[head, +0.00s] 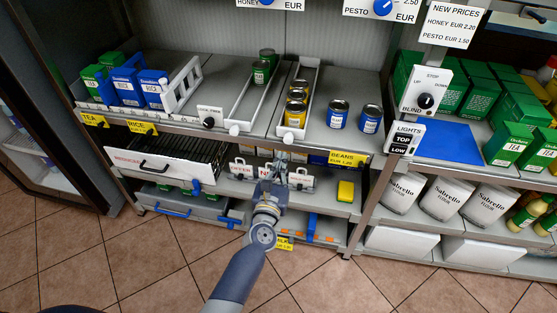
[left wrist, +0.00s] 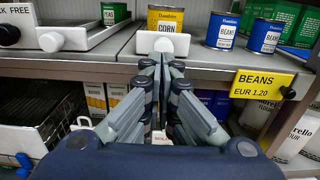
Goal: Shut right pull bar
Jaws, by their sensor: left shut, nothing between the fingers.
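Two long white pull-out trays lie on the middle shelf, each with a white bar-like knob at its front. The right tray (head: 310,88) holds yellow corn cans; its knob (head: 288,136) sits at the shelf edge and shows in the left wrist view (left wrist: 163,45). The left tray's knob (head: 234,130) also shows there (left wrist: 52,41). Which part the task calls the right pull bar is not labelled. My left gripper (head: 280,157) is shut and empty, just below and in front of the right knob; its fingertips show close together (left wrist: 165,63). Contact cannot be told. My right gripper is out of view.
A yellow beans label (head: 347,160) hangs right of my gripper. Blue bean cans (head: 338,115) stand on the shelf to the right. A wire drawer (head: 165,165) and a blue-handled drawer (head: 180,206) are lower left. The tiled floor (head: 130,270) in front is clear.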

